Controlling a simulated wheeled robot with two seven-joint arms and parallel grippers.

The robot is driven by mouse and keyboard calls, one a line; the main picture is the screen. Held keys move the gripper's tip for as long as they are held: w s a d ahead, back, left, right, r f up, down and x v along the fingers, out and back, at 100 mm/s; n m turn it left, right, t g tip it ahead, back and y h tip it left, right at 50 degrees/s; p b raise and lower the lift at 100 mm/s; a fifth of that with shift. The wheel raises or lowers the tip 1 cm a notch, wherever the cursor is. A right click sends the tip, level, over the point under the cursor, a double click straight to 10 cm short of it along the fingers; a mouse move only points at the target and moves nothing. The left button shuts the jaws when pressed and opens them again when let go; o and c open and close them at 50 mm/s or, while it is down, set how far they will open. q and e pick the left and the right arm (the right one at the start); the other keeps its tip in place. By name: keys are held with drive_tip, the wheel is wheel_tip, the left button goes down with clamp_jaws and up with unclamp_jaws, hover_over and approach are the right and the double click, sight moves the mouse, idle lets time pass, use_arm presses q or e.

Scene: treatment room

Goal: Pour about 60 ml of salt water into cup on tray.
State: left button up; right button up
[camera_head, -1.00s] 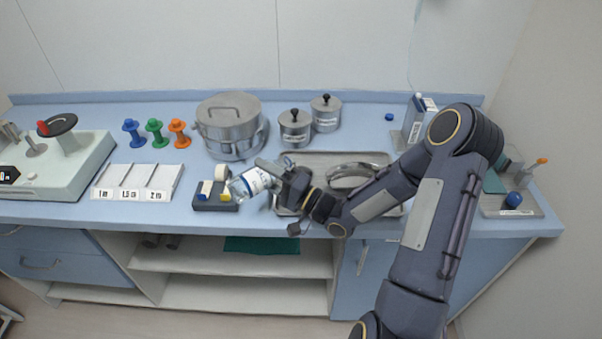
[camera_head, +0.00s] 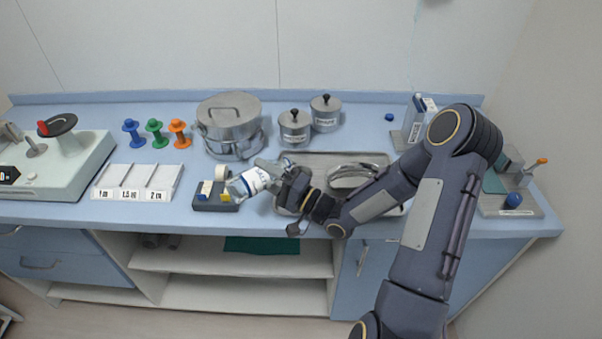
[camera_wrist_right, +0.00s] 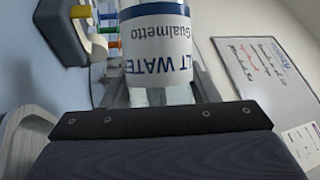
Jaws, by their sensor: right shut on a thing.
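My right gripper (camera_head: 277,174) is shut on a clear bottle with a white and blue label (camera_head: 254,181). The bottle is tilted, held at the left end of the metal tray (camera_head: 318,160). In the right wrist view the label (camera_wrist_right: 158,45) shows part of the words "SALT WATER", upside down. A curved metal dish (camera_head: 351,176) lies on the tray, partly behind my right arm. I cannot make out a cup; the gripper and bottle may hide it. My left gripper is not in view.
A dark tape holder (camera_head: 214,204) stands just left of the bottle. Behind are a large steel drum (camera_head: 230,125) and two lidded canisters (camera_head: 295,127). A white sorting tray (camera_head: 138,180) stands further left. A small tray (camera_head: 492,206) lies at the right end.

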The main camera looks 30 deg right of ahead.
drive_tip(key=shift+r, duration=0.2)
idle(0.7)
drive_tip(key=shift+f, duration=0.3)
drive_tip(key=n, duration=0.1)
drive_tip(key=n+g, duration=0.1)
drive_tip(key=n, duration=0.1)
drive_tip(key=shift+a+f+g, duration=0.15)
drive_tip(key=shift+a+g, duration=0.05)
drive_tip(key=shift+g, duration=0.1)
drive_tip(key=shift+s+a+f+n+b, duration=0.15)
drive_tip(key=shift+a+f+n+b, duration=0.15)
drive_tip(key=shift+f+n+b, duration=0.25)
drive_tip(key=shift+r+n+g, duration=0.15)
drive_tip(key=shift+n+g, duration=0.1)
drive_tip(key=shift+g, duration=0.05)
drive_tip(key=shift+d+f+n+g, duration=0.2)
drive_tip(key=shift+d+n+g, duration=0.1)
drive_tip(key=shift+n, duration=0.3)
drive_tip(key=shift+r, duration=0.1)
